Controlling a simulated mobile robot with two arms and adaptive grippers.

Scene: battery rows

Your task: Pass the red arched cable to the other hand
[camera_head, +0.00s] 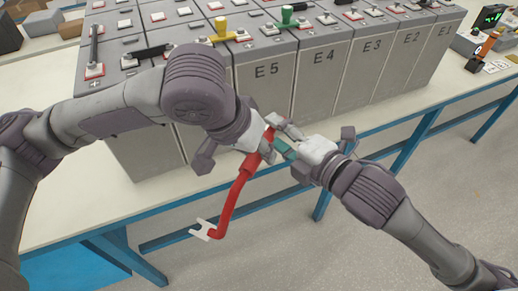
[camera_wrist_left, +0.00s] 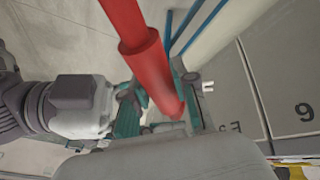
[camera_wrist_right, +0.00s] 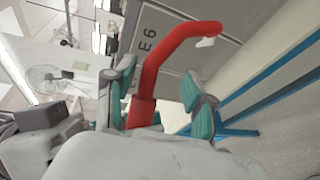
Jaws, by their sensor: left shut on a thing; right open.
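The red arched cable (camera_head: 233,193) hangs in front of the bench edge in the head view, its pale forked lug (camera_head: 203,230) at the lower end. My left gripper (camera_head: 264,143) is shut on its upper part. The cable also fills the upper middle of the left wrist view (camera_wrist_left: 148,62), running down to the left fingers (camera_wrist_left: 168,112). My right gripper (camera_head: 296,148) is open, close beside the left one. In the right wrist view the cable (camera_wrist_right: 150,85) rises between the spread teal fingers (camera_wrist_right: 160,92) and bends right. Contact with the right fingers cannot be told.
Grey battery cells (camera_head: 312,82) labelled E5 to E1 stand in a row on the white bench (camera_head: 185,197), behind the grippers. A yellow connector (camera_head: 221,30) and a green one (camera_head: 287,16) sit on top. Blue bench legs (camera_head: 405,140) and open floor lie in front.

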